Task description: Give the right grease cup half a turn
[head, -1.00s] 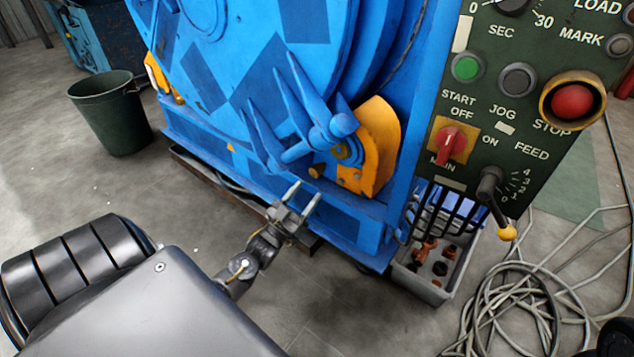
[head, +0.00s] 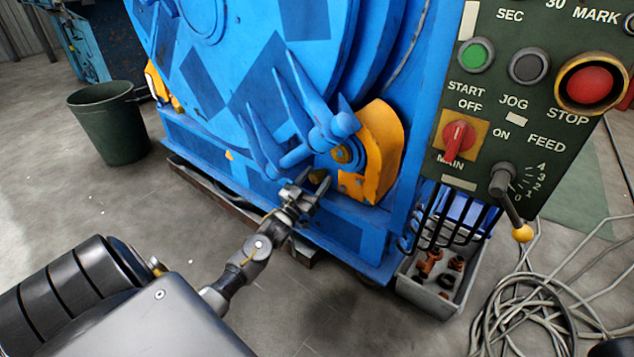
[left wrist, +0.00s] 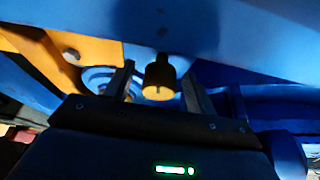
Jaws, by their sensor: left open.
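The right grease cup (head: 318,176) is a small brass-coloured cup low on the blue machine's front, beside the orange bracket (head: 383,150). My left gripper (head: 311,183) is at the cup with its fingers open. In the left wrist view the cup (left wrist: 158,80) hangs between the two dark fingers of my left gripper (left wrist: 160,90), with a visible gap on each side. The fingers partly hide the cup in the head view. My right gripper is not in view.
Blue spikes (head: 290,105) stick out just above the cup. The control panel (head: 530,110), with a feed lever (head: 507,200), stands to the right. Below it are a grey bin (head: 428,294) and coiled cable (head: 530,310). A green bucket (head: 110,125) stands on the left.

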